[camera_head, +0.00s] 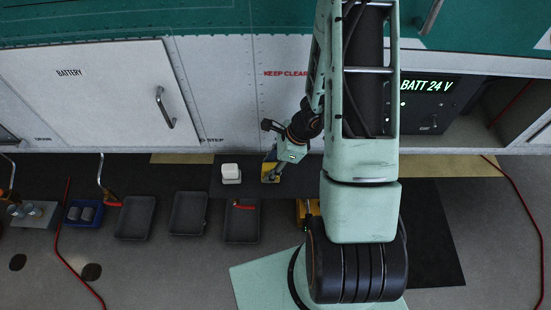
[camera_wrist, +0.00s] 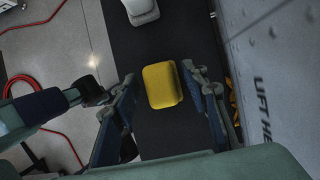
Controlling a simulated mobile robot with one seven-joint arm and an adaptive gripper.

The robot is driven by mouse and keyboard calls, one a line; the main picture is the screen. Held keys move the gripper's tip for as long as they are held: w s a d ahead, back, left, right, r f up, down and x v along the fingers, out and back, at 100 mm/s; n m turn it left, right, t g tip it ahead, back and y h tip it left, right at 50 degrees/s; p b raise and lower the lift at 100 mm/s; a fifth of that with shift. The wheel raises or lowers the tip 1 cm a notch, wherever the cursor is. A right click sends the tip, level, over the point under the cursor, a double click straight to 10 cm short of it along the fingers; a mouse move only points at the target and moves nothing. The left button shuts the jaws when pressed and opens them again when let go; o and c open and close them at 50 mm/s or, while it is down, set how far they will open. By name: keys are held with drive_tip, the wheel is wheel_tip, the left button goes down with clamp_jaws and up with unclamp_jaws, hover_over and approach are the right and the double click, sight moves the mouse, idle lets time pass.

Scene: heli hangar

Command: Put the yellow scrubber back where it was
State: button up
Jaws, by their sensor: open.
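The yellow scrubber (camera_wrist: 163,86) lies on a dark mat (camera_wrist: 155,45), seen from above in the wrist view. My gripper (camera_wrist: 159,78) is open, with one finger on each side of the scrubber. A gap shows between the scrubber and each finger. In the head view my gripper (camera_head: 270,171) points down at the mat beside the white cabinet wall, with yellow showing at its fingertips. How high the fingertips are above the mat is hard to tell.
A white block (camera_head: 231,172) stands left of my gripper. Grey trays (camera_head: 134,235) lie in front, one with a red-handled item (camera_head: 243,206). A blue bin (camera_head: 83,224) is further left. Red cables cross the floor. The cabinet wall (camera_head: 220,100) is close behind.

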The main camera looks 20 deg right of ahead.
drive_tip(key=p+v, duration=0.1)
drive_tip(key=v, duration=1.1)
